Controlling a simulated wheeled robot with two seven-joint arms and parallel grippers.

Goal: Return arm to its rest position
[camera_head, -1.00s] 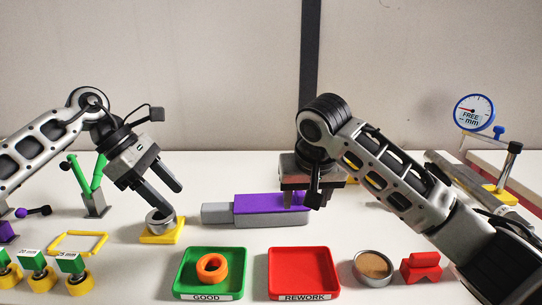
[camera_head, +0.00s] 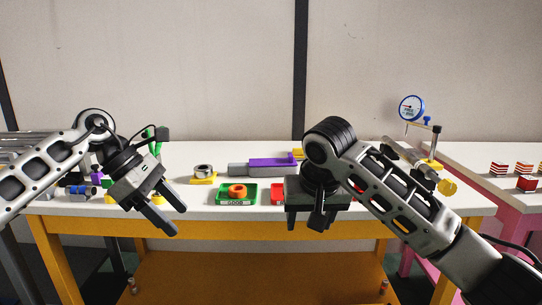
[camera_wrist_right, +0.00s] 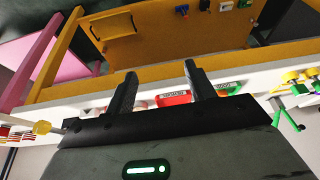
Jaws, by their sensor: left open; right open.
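My left gripper (camera_head: 168,212) is open and empty, with its fingers pointing down and to the right in front of the table's front edge. My right gripper (camera_head: 309,222) points downward in front of the table and hides part of the red tray (camera_head: 277,194). In the right wrist view the right gripper's two fingers (camera_wrist_right: 160,90) stand apart with nothing between them. The green GOOD tray (camera_head: 221,203) on the table holds an orange ring (camera_head: 237,190).
The white-topped table (camera_head: 420,203) has a yellow frame and a lower shelf (camera_head: 250,280). On it are a grey and purple block (camera_head: 265,166), a ring on a yellow base (camera_head: 203,172) and a dial gauge (camera_head: 411,108). A pink table (camera_head: 470,195) stands at the right.

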